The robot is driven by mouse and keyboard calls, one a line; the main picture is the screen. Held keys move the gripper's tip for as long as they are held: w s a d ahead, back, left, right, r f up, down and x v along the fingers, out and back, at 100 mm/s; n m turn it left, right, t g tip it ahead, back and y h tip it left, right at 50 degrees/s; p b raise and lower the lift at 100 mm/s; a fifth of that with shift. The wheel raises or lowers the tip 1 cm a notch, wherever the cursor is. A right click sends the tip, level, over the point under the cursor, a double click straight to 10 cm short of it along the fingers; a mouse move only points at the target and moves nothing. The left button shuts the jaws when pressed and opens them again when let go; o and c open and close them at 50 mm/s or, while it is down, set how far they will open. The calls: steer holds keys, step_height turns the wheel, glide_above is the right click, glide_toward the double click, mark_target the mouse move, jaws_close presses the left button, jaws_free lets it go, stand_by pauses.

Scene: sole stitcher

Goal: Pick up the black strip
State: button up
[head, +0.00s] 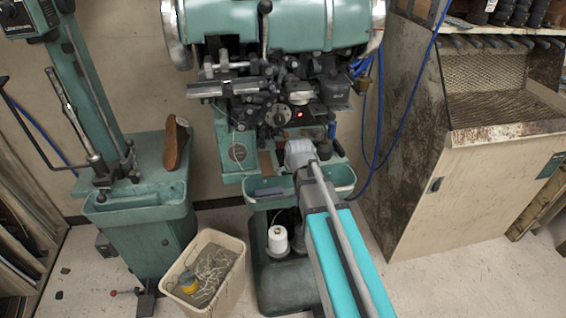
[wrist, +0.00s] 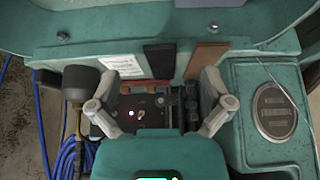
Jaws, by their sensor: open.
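The black strip (wrist: 158,62) lies on the teal machine ledge in the wrist view, its near end between the tips of my gripper's fingers in the picture. A brown strip (wrist: 205,60) lies to its right, beside the right finger. My gripper (wrist: 166,73) is open, one finger on each side, and nothing is held. I cannot tell how far above the strip it is. In the head view my gripper (head: 300,153) is at the front of the sole stitcher, and the brown strip shows to its left (head: 266,163). The black strip appears hidden there by my gripper and arm.
The teal machine (head: 280,28) stands close behind my gripper, with a teal tray (head: 340,178) below. A white label (wrist: 124,64) lies left of the black strip. A bin (head: 203,275), a thread spool (head: 278,240) and blue cables (head: 370,150) are nearby.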

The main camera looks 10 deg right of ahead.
steer(key=w, duration=0.9)
steer(key=shift+w, duration=0.3)
steer(key=shift+f, duration=0.1)
steer(key=shift+b+x, duration=2.2)
steer(key=shift+x, duration=0.25)
steer(key=c, duration=1.2)
